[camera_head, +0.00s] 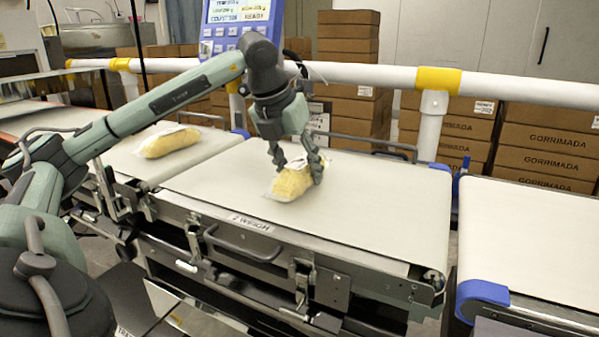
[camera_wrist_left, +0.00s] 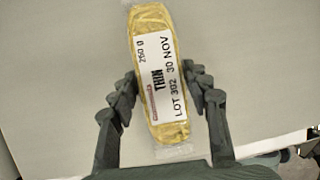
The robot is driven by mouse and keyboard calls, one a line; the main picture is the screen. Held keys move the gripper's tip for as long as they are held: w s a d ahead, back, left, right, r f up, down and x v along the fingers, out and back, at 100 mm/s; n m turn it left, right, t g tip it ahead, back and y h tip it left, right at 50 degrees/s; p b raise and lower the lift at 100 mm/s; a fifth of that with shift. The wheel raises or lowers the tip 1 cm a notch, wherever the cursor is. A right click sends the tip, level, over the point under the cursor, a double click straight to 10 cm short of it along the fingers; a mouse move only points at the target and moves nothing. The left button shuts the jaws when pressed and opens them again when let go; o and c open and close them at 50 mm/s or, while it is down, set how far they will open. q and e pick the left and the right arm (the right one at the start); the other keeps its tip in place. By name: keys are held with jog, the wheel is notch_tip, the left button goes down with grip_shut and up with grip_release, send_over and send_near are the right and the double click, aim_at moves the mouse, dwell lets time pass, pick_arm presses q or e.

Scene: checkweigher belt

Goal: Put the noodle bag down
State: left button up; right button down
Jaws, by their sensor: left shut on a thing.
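The noodle bag (camera_head: 294,180) is a clear bag of yellow noodles at the middle weigh belt (camera_head: 380,215). My left gripper (camera_head: 297,178) is shut on the bag from above. In the left wrist view the fingers of my left gripper (camera_wrist_left: 160,98) press on its two long sides. The bag is at or just above the belt; I cannot tell if it touches. My right gripper is not in view.
Another noodle bag (camera_head: 169,141) lies on the left belt (camera_head: 215,143). The right belt (camera_head: 545,235) is empty, beyond a gap. A white and yellow rail (camera_head: 380,75) and a blue display unit (camera_head: 240,20) stand behind. Stacked cardboard boxes (camera_head: 550,140) are at the back.

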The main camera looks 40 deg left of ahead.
pick_arm(q)
jog(key=o, duration=1.4)
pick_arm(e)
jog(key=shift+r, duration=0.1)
pick_arm(q)
jog(key=shift+r, duration=0.1)
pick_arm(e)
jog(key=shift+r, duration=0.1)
pick_arm(q)
jog(key=shift+s+r, duration=0.1)
jog(key=shift+r, duration=0.25)
jog(key=p+v, duration=0.2)
jog(key=v, duration=0.8)
jog(key=shift+s+r, duration=0.15)
jog(key=shift+r, duration=0.15)
jog(key=shift+s+r, duration=0.2)
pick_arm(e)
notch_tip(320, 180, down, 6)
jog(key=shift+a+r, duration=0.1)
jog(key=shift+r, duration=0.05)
